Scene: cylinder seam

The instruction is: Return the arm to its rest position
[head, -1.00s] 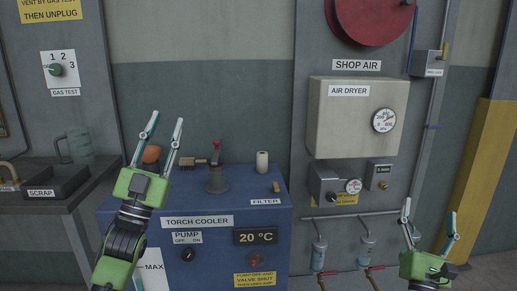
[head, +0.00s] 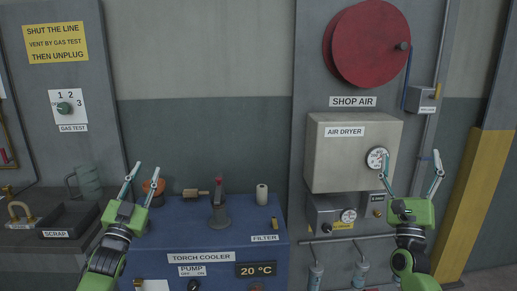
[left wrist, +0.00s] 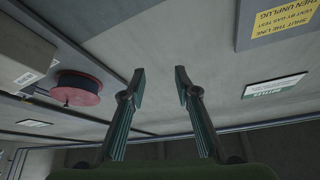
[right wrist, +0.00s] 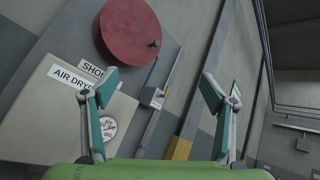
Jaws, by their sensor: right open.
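My left gripper (head: 142,178) is in the left of the head view, raised in front of the torch cooler, fingers up and apart. Its fingers also show in the left wrist view (left wrist: 160,82), open with nothing between them. My right gripper (head: 413,170) is at the right of the head view, in front of the lower right side of the air dryer, fingers up and spread. In the right wrist view (right wrist: 159,85) its fingers are wide apart and empty, with the wall panel behind.
The blue torch cooler (head: 160,236) reads 20 °C and carries a valve-like fitting (head: 219,212), a white roll (head: 262,194) and an orange item. The air dryer box (head: 330,160) and red reel (head: 365,45) are on the wall.

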